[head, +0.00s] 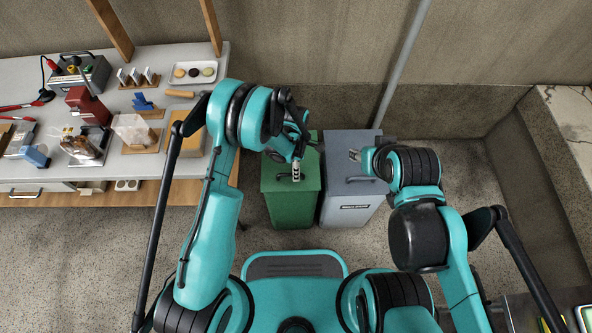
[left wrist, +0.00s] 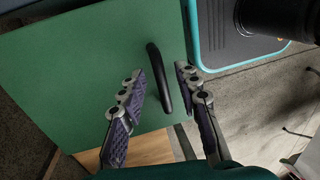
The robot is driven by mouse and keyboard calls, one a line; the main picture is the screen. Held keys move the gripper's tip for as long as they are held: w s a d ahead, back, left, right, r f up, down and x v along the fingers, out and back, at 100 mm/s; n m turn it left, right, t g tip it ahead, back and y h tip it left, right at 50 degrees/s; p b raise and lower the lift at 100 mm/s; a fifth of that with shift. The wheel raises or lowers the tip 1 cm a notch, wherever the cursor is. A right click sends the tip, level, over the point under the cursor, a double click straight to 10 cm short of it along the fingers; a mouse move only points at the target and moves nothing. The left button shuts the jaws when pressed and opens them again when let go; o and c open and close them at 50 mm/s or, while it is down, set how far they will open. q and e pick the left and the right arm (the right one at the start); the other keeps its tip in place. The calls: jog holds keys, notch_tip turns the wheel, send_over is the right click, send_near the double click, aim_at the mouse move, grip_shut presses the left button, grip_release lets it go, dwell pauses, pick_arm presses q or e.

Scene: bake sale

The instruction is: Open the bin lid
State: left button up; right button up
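A green bin (head: 291,208) with a flat closed lid and a grey bin (head: 345,213) with a dark label stand side by side on the floor. My left gripper (head: 296,168) is over the green bin's lid. In the left wrist view its two fingers are apart, one on each side of the dark bar handle (left wrist: 160,78) on the green lid (left wrist: 85,70); a gap shows on both sides of the bar. My right gripper (head: 355,155) is over the grey bin's lid; its fingers are too small to tell whether they are open.
A table (head: 110,190) at the left holds several items, including a white tray (head: 193,73) and a toaster-like grey box (head: 78,76). A thin grey pole (head: 402,65) rises behind the bins. A pale counter (head: 572,110) stands at the right.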

pick_arm(q)
grip_shut()
jog(key=shift+r, duration=0.2)
